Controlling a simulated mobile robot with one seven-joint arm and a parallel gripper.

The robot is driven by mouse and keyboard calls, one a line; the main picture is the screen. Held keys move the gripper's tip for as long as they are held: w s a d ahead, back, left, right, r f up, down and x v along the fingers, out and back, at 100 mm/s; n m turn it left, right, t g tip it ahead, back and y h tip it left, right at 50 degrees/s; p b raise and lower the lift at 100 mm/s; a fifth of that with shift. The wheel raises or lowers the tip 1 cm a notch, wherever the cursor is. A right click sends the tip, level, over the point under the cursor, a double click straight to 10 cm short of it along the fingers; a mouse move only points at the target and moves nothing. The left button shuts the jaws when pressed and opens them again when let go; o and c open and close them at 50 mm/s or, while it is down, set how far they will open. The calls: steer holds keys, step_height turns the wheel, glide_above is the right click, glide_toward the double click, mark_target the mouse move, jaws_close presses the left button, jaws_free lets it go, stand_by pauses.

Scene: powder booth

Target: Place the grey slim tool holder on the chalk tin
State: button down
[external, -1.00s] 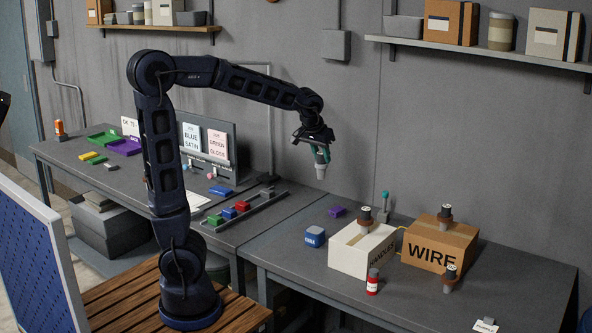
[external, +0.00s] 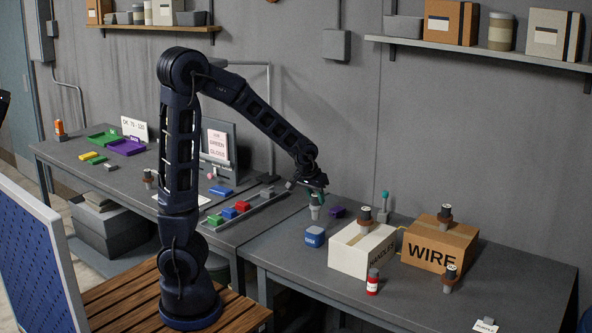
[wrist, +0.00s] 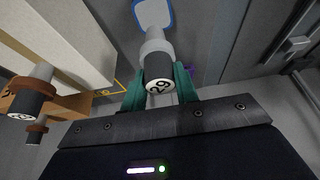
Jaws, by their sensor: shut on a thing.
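My gripper (external: 314,194) is shut on the grey slim tool holder (external: 315,212), which hangs upright with its narrow end down. In the wrist view the holder (wrist: 154,50) sits between the teal fingers (wrist: 160,92), its dark top marked 29 towards the camera. A blue tin with a pale lid, which I take to be the chalk tin (external: 315,238), stands on the right-hand table. In the external view the holder's lower end is just above the tin, with a small gap. In the wrist view the tin (wrist: 167,24) is partly hidden behind the holder.
A white HANDLES box (external: 350,258) and a brown WIRE box (external: 425,252) stand right of the tin, each bearing a dark holder with a brown collar. A purple block (external: 338,211) lies behind the tin. A red-and-white bottle (external: 373,285) stands in front of the white box.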

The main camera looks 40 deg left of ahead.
mark_target(315, 205)
steer(key=shift+f, duration=2.2)
steer(key=shift+f, duration=0.1)
steer(key=c, duration=1.1)
jaws_free()
steer(key=v, duration=1.1)
steer(key=shift+s+a+r, duration=1.25)
steer(key=shift+s+a, duration=0.7)
steer(key=shift+s, duration=1.85)
steer(key=shift+s+a+r, duration=1.3)
steer(key=shift+s+a, duration=0.6)
steer(key=shift+s, duration=1.85)
steer(key=shift+s+a+r, duration=1.25)
steer(key=shift+s+a, duration=0.7)
steer(key=shift+s, duration=1.85)
